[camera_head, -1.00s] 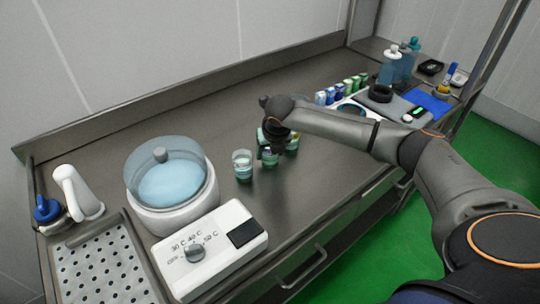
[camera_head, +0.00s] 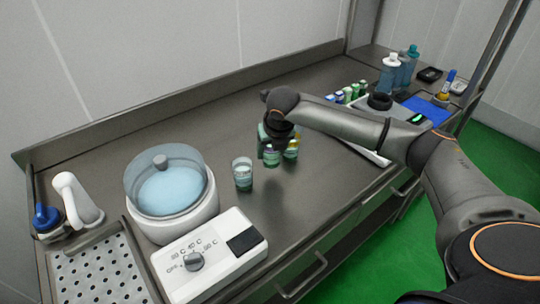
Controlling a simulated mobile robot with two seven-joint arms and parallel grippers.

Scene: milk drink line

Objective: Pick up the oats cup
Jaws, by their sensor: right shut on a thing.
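Several small cups with greenish contents and bands stand close together at the middle of the counter. A front cup (camera_head: 271,157) and a yellowish-green one (camera_head: 291,150) show below my right gripper (camera_head: 280,143). That gripper points down into the group and is shut on a cup. Its fingertips are mostly hidden, and I cannot read any label to tell which cup is the oats cup. A clear cup (camera_head: 242,175) stands apart to the left, nearer the warmer. My left gripper is not in view.
A round warmer with a glass lid (camera_head: 166,185) and a white control box (camera_head: 210,255) fill the left front. A perforated drain tray (camera_head: 95,275) lies at far left. The back counter is clear.

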